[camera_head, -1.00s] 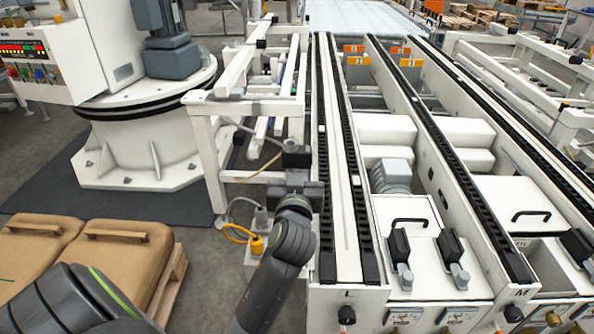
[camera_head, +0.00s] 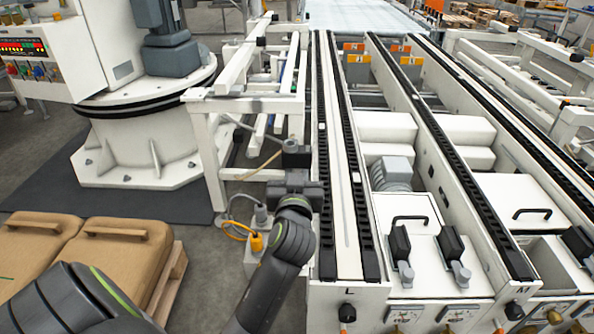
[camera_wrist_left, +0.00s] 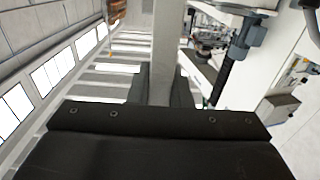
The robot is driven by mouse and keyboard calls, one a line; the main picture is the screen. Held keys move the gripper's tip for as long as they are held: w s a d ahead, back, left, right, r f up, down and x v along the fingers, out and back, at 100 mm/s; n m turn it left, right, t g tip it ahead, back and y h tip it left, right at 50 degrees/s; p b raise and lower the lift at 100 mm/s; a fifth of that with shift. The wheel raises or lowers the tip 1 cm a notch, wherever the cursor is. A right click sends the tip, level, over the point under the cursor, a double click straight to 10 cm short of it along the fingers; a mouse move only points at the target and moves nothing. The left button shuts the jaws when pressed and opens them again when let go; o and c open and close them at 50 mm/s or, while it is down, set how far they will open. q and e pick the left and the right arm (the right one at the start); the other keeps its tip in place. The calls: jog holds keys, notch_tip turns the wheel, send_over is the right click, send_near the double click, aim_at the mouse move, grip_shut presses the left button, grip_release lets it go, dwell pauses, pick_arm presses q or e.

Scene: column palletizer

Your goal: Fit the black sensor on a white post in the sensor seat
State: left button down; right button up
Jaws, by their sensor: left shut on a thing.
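My left gripper (camera_head: 297,172) is at the left side of the white conveyor frame, near its front part. It is shut on a white post (camera_wrist_left: 163,50), which stands between its two dark fingers in the left wrist view and runs out of the top of that picture. In the head view a small dark block (camera_head: 296,155) shows at the gripper's tip. I cannot tell there whether it is the black sensor or the fingers. I cannot make out the sensor seat. My right gripper is not in view.
The conveyor (camera_head: 347,240) with dark chain tracks lies just right of the gripper. A white side frame (camera_head: 207,150) stands to its left. A yellow connector (camera_head: 256,243) with a cable is below left. Brown sacks (camera_head: 118,245) lie on a pallet at lower left.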

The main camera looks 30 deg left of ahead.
pick_arm(q)
jog(key=shift+f+b, duration=0.3)
jog(key=shift+f, duration=0.05)
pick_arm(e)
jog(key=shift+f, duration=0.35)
pick_arm(q)
jog(key=c, duration=1.3)
grip_release()
jog(key=shift+o, duration=0.2)
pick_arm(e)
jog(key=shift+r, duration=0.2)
